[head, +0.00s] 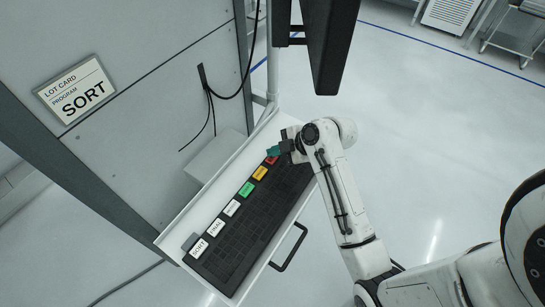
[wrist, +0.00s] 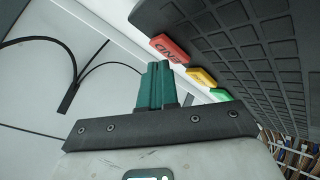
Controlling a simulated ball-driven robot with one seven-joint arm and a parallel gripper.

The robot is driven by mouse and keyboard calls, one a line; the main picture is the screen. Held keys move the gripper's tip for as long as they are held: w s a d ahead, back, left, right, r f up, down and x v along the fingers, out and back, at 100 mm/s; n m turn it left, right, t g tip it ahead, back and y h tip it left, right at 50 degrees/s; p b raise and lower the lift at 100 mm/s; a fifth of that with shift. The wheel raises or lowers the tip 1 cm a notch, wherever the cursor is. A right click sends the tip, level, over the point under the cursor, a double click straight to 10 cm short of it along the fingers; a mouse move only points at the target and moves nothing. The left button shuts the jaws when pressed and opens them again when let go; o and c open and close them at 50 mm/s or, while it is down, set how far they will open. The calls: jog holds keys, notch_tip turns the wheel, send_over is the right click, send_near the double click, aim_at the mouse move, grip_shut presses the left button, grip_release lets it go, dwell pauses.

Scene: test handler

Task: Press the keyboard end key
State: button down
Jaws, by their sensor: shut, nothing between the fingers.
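The black keyboard (head: 245,235) lies on a white tray and also shows in the wrist view (wrist: 225,30). The red end key (wrist: 168,48), lettered END, is at the keyboard's far end. In the head view the red key (head: 271,160) is partly covered by my gripper. My gripper (head: 273,152) is shut and empty, its green fingers pressed together. In the wrist view my gripper's fingertips (wrist: 158,66) appear just beside and below the red key in the picture. I cannot tell whether they touch it.
A yellow key (head: 260,173), a green key (head: 247,189) and white labelled keys run along the keyboard's edge. A lot card (head: 75,89) reading SORT is on the wall panel. A dark monitor (head: 328,50) hangs above. Black cables hang behind the tray.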

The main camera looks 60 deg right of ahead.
aim_at(275, 158)
jog(key=shift+f, duration=0.4)
dwell(0.7)
dwell(0.3)
jog(key=shift+r+p, duration=0.45)
jog(key=shift+r, duration=0.4)
jog(key=shift+r, duration=0.1)
notch_tip(275, 158, up, 5)
jog(key=p, duration=0.4)
dwell(0.7)
